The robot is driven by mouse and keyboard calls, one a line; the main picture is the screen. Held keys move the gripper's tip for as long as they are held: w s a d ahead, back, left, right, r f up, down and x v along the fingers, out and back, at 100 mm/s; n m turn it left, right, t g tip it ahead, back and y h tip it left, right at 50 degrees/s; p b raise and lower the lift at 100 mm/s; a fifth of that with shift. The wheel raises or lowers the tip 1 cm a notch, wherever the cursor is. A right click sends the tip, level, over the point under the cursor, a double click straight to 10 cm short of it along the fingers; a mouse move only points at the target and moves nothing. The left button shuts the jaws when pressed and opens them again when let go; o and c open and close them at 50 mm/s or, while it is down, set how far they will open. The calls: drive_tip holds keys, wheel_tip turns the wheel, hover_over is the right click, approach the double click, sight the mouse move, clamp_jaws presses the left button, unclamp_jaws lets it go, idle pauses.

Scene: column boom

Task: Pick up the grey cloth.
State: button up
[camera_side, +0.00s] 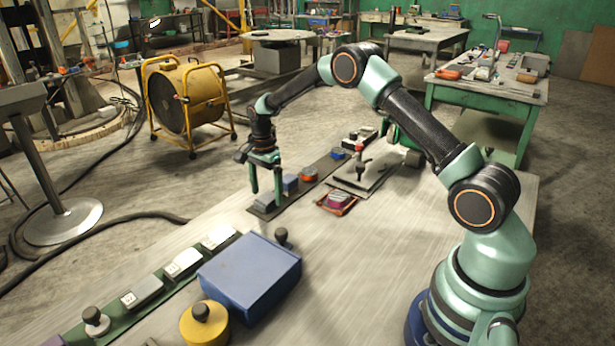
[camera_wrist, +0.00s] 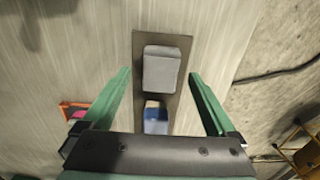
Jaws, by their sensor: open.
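The grey cloth (camera_wrist: 162,68) looks like a folded, block-shaped grey piece lying on a dark strip (camera_wrist: 141,45) in the wrist view. In the side view the grey cloth (camera_side: 265,201) is at the near end of the strip, partly hidden by a finger. My gripper (camera_side: 266,195) is open and points down over it, one finger to each side. In the wrist view my gripper (camera_wrist: 160,74) shows a gap between each finger and the cloth. I cannot tell the exact height of the fingertips above the strip.
A blue item (camera_side: 290,183) lies on the strip just behind the cloth. An orange-red tray (camera_side: 337,205) with a pink item sits to the right. A blue box (camera_side: 250,272) and a yellow round weight (camera_side: 204,323) stand nearer. Bare tabletop lies between.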

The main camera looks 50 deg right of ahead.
sight(267, 197)
drive_tip(key=shift+f, duration=0.9)
drive_tip(key=shift+c, duration=0.3)
drive_tip(key=c, duration=1.4)
drive_tip(key=shift+r, duration=0.1)
wheel_tip(267, 197, up, 20)
